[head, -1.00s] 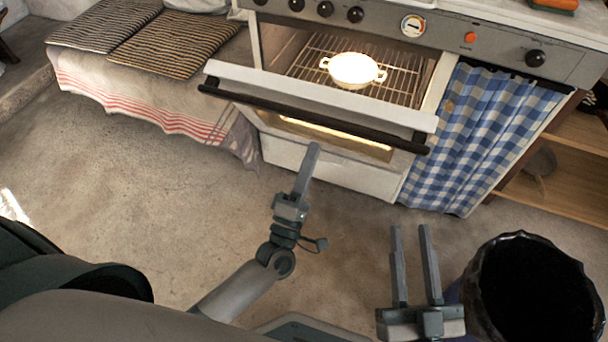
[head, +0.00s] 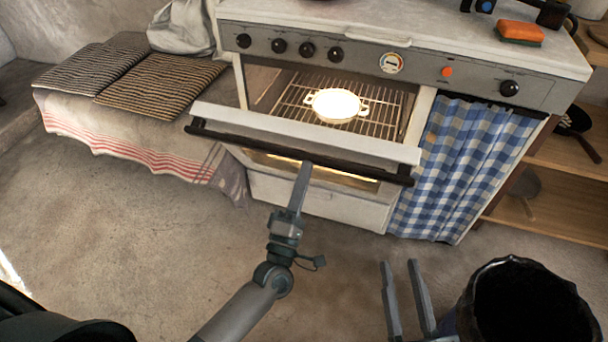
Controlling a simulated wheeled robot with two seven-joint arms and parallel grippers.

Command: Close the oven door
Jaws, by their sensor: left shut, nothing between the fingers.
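The oven door (head: 300,137) is partly open, tilted outward from the top, with a black handle bar (head: 260,147) along its upper edge. Behind it, the lit oven holds a wire rack (head: 378,112) with a white two-handled pot (head: 336,105) on it. My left gripper (head: 305,168) is shut and empty. Its tip overlaps the front of the door just below the handle; I cannot tell whether it touches. My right gripper (head: 402,268) is open and empty, low in front of the stove, apart from the door.
A dark bin (head: 460,315) stands at the lower right beside my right gripper. A blue checked curtain (head: 460,165) hangs right of the oven. A cloth-covered bench (head: 130,135) with striped cushions stands left.

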